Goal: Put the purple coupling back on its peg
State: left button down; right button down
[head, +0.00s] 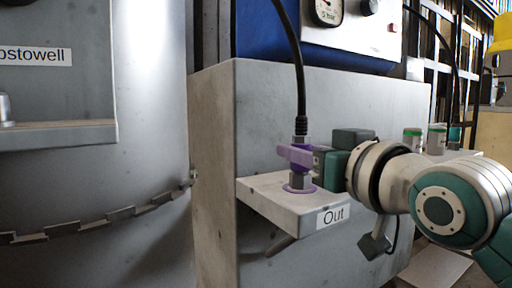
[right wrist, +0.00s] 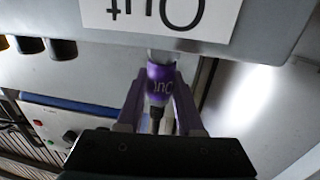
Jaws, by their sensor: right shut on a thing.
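The purple coupling (head: 301,168) has a black cable rising from its top in the head view. It is upright directly over the metal peg (head: 300,181), which has a purple ring at its foot and stands on the grey ledge (head: 270,197) labelled "Out". My right gripper (head: 296,155) comes in from the right and is shut on the coupling. In the right wrist view, the purple fingers flank the coupling (right wrist: 160,80), whose lettering is upside down. A short metal length shows between coupling and ledge; I cannot tell how far the coupling sits on the peg. My left gripper is not in view.
The grey housing wall (head: 330,95) stands close behind the ledge. Green-topped fittings (head: 437,136) stand at the back right. A chain (head: 120,213) hangs at the left. The black cable (head: 296,60) runs upward past a gauge panel (head: 350,30).

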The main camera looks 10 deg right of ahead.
jog(key=shift+c, duration=2.3)
grip_release()
jog(key=p+v, duration=0.5)
jog(key=v, duration=0.5)
jog(key=shift+r, duration=0.1)
